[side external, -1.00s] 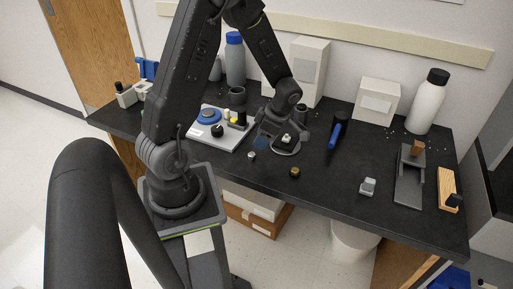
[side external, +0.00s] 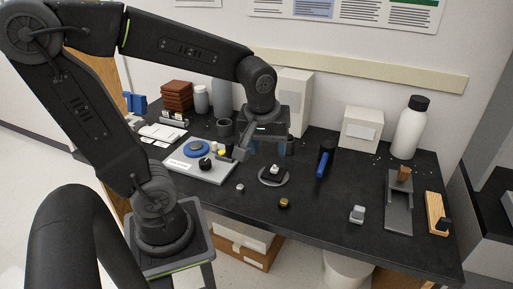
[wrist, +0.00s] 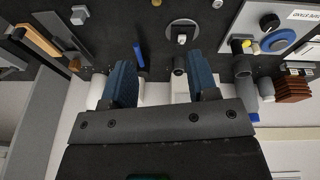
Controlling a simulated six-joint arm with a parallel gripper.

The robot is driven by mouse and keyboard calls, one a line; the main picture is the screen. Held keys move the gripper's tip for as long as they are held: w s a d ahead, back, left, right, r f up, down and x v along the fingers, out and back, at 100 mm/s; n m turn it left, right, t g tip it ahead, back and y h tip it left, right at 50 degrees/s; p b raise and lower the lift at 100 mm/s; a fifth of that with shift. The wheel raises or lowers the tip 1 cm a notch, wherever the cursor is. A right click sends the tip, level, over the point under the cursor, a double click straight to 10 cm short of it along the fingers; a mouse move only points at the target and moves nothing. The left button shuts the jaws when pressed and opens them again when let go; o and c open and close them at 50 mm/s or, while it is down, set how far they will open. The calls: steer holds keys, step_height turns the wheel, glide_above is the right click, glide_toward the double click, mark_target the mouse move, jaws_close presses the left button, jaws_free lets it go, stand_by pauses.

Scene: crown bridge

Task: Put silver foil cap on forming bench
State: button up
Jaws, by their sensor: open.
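A small silver cap-like piece (side external: 240,188) lies on the dark bench top, left of the round disc; it is too small to tell if it is foil. The round grey disc (side external: 264,182) bears a dark block with a small pale piece (side external: 274,169) on top; these also show in the wrist view, as the disc (wrist: 182,22) and pale piece (wrist: 182,38). The grey metal fixture with an upright (side external: 398,215) at the right may be the forming bench; I cannot tell for sure. My gripper (side external: 265,143) is raised behind the disc. Its blue fingers (wrist: 162,80) are apart with nothing held.
A grey tray with a blue disc (side external: 196,149) is at the left. A brass piece (side external: 284,203), a grey block (side external: 357,214) and a blue-handled tool (side external: 322,166) lie nearby. White boxes and a white bottle (side external: 408,128) stand at the back.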

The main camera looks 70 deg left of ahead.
steer(key=s+d+r+m+t+h, duration=0.1)
steer(key=s+d+r+m+t, duration=0.2)
steer(key=m, duration=0.7)
steer(key=shift+s+d+r+m+h, duration=0.35)
steer(key=shift+s+d+r, duration=0.2)
steer(key=shift+s+d, duration=0.7)
steer(key=shift+w+d, duration=0.2)
steer(key=shift+w, duration=0.05)
